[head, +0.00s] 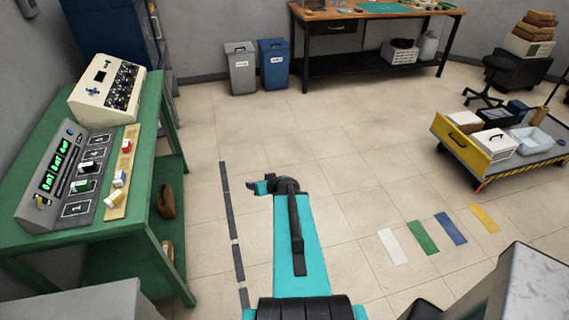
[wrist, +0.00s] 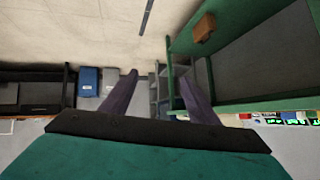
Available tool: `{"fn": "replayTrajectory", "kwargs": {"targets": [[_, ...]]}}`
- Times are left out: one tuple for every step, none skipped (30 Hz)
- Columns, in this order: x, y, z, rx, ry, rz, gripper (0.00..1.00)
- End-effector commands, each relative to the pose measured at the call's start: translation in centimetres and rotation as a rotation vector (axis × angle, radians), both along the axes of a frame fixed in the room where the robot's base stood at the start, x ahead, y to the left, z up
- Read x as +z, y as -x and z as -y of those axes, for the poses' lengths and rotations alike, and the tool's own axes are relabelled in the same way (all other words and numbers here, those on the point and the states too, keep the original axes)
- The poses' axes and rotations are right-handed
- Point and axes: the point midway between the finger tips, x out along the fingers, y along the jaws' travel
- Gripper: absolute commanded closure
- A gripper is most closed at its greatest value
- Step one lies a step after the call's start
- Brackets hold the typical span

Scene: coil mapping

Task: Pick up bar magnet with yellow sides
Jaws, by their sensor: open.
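Several small white-topped blocks lie on the wooden strip (head: 112,212) on the green table at the left of the head view. A block with yellow showing on its side (head: 116,197) lies near the strip's front end. Another block (head: 118,179) lies just behind it, and a red-sided block (head: 126,145) lies farther back. They are too small to tell their side colours surely. My gripper (head: 254,186) is out over the floor, right of the table and well apart from the blocks. In the wrist view my gripper (wrist: 159,75) is open, with nothing between its fingers.
A grey console (head: 60,180) with green displays and numbered slots stands beside the strip; a cream instrument box (head: 105,88) is behind. Grey (head: 240,70) and blue (head: 274,66) bins stand at the back. A loaded cart (head: 480,160) is at right. The floor between is clear.

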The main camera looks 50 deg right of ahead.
Motion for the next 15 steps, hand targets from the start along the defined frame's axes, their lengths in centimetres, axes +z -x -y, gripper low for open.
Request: {"fn": "replayTrajectory", "kwargs": {"targets": [[-1.9,-0.8,-2.4,0.041,-0.030,-0.025,0.45],[-2.7,-1.1,-3.8,0.064,-0.049,-0.041,0.45],[-3.9,-1.4,-5.6,0.092,-0.073,-0.063,0.45],[-4.8,-1.6,-7.0,0.113,-0.091,-0.081,0.45],[-5.7,-1.8,-8.3,0.134,-0.108,-0.100,0.45],[-6.8,-1.9,-10.1,0.161,-0.131,-0.125,0.45],[-7.6,-2.0,-11.4,0.180,-0.148,-0.145,0.45],[-8.5,-1.9,-12.7,0.200,-0.165,-0.166,0.45],[-9.6,-1.9,-14.4,0.224,-0.185,-0.194,0.45],[-10.4,-1.8,-15.7,0.242,-0.201,-0.217,0.45],[-11.2,-1.6,-17.0,0.259,-0.216,-0.239,0.45],[-12.3,-1.3,-18.6,0.283,-0.235,-0.271,0.45],[-13.1,-1.1,-19.8,0.298,-0.247,-0.295,0.45],[-13.8,-0.8,-21.0,0.315,-0.262,-0.320,0.45],[-14.9,-0.3,-22.6,0.334,-0.278,-0.355,0.45]]}}
